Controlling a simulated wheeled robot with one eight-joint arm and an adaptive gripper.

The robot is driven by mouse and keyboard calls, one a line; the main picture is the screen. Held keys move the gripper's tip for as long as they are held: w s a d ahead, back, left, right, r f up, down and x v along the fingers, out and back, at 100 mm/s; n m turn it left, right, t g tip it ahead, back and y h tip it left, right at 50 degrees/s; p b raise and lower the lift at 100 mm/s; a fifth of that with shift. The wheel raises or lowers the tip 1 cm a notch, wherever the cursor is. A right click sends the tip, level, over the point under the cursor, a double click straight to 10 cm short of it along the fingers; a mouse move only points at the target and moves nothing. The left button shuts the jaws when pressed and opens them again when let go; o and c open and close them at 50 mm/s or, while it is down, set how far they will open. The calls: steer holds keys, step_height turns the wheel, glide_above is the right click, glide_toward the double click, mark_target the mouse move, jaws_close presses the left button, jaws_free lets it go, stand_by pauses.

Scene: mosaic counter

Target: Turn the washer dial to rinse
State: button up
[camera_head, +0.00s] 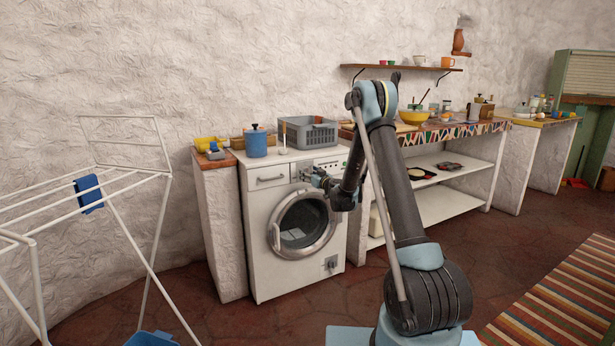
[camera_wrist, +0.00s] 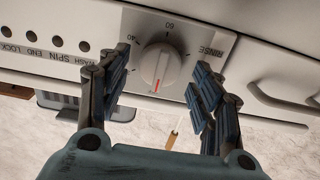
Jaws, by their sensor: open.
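The white washer (camera_head: 285,271) stands against the wall, its round door closed. Its round, pale dial (camera_wrist: 160,66) sits on a grey panel in the wrist view, which appears upside down. The dial's red mark points to the bottom of the picture. The label RINSE (camera_wrist: 211,51) is right of the dial, 60 above it and 40 to its left. My gripper (camera_wrist: 161,63) is open, with one blue-padded finger on each side of the dial. I cannot tell whether the fingers touch it. In the head view my gripper (camera_head: 318,178) is at the washer's upper front and hides the dial.
A blue pot (camera_head: 256,144) and a grey basket (camera_head: 309,136) stand on the washer. Dark round indicators (camera_wrist: 57,41) line the panel in the wrist view. A white drying rack (camera_head: 108,188) stands left. Counters run right, with a striped rug (camera_head: 560,300) on the floor.

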steer(key=shift+w+a, duration=0.2)
steer(key=shift+w, duration=0.15)
steer(key=c, duration=1)
steer(key=shift+a, duration=0.1)
steer(key=shift+c, duration=0.2)
